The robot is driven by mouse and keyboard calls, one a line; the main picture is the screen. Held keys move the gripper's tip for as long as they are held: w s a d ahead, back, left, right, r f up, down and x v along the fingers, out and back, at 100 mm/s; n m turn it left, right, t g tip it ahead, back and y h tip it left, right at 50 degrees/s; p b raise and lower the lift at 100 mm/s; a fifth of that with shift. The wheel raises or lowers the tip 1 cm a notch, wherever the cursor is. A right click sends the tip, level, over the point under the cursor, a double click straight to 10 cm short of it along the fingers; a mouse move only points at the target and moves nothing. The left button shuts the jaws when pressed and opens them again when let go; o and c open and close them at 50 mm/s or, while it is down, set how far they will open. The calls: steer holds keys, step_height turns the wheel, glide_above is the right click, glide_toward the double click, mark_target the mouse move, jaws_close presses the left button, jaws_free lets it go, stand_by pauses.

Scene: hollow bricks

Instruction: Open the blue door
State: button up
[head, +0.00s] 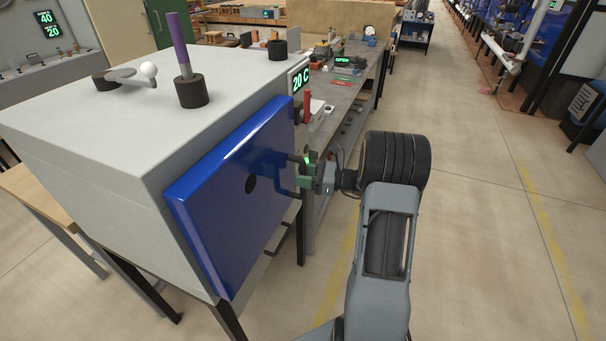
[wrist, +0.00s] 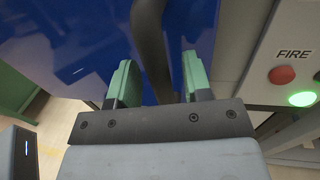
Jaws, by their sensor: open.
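The blue door (head: 225,205) is on the front of a grey box-shaped kiln and looks shut. Its dark handle (head: 284,187) is on the right side of the door. My gripper (head: 308,168) is at the handle, at the door's right edge. In the wrist view, the handle bar (wrist: 150,45) runs between the two green fingers of my open gripper (wrist: 157,70), with a gap on each side. The blue door (wrist: 75,45) fills the background there. The lower end of the bar is hidden behind the gripper body.
A panel with a red FIRE button (wrist: 282,75) and a lit green lamp (wrist: 302,99) is right of the door. A display reading 20 C (head: 300,78) is on the kiln. A workbench (head: 350,100) stands behind. Open floor (head: 480,200) lies to the right.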

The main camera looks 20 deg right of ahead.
steer(key=shift+w+a, duration=0.15)
steer(key=shift+a, duration=0.05)
steer(key=shift+c, duration=0.2)
jaws_close()
stand_by(0.4)
